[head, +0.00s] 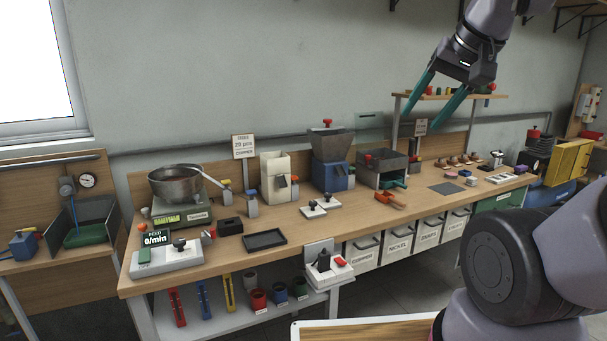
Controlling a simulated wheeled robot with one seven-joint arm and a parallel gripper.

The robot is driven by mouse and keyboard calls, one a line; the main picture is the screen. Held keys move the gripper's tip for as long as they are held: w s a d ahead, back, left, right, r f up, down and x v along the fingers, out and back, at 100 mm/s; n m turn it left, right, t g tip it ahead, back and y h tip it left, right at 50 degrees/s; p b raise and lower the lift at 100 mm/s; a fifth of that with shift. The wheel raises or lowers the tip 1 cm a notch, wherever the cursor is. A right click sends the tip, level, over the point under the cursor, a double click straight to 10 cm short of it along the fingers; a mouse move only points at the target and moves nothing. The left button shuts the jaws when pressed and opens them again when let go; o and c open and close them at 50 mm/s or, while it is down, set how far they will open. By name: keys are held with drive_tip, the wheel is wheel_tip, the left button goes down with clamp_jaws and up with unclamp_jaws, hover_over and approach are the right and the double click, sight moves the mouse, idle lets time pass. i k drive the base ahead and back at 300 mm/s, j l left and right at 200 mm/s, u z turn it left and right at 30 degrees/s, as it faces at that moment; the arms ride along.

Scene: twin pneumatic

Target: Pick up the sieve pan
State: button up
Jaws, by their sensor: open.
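No label names the sieve pan, and I cannot tell for certain which thing it is. A grey box-like unit (383,162) on the bench has a green pan-like piece (392,183) low in its open front. A round metal bowl (175,185) sits on a green base at the bench's left, and a flat black tray (265,239) lies near the front edge. My gripper (422,120) hangs at the upper right, pointing down, its two teal fingers apart and nothing between them. In the picture it is above and right of the grey unit.
The wooden bench (330,228) is crowded. A blue hopper machine (329,160) stands left of the grey unit, and an orange scoop-like piece (390,200) lies in front. A dark mat (446,188) lies to the right. A raised shelf (450,97) is behind my gripper.

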sight(388, 180)
drive_tip(key=l+u, duration=0.15)
drive_tip(key=u, duration=0.4)
drive_tip(key=i+l+u, duration=0.1)
drive_tip(key=l+u, duration=0.2)
drive_tip(key=l, duration=0.4)
drive_tip(key=l+u, duration=0.3)
drive_tip(key=l, duration=0.45)
drive_tip(key=l+u, duration=0.1)
drive_tip(key=l, duration=1.9)
drive_tip(key=k, duration=0.05)
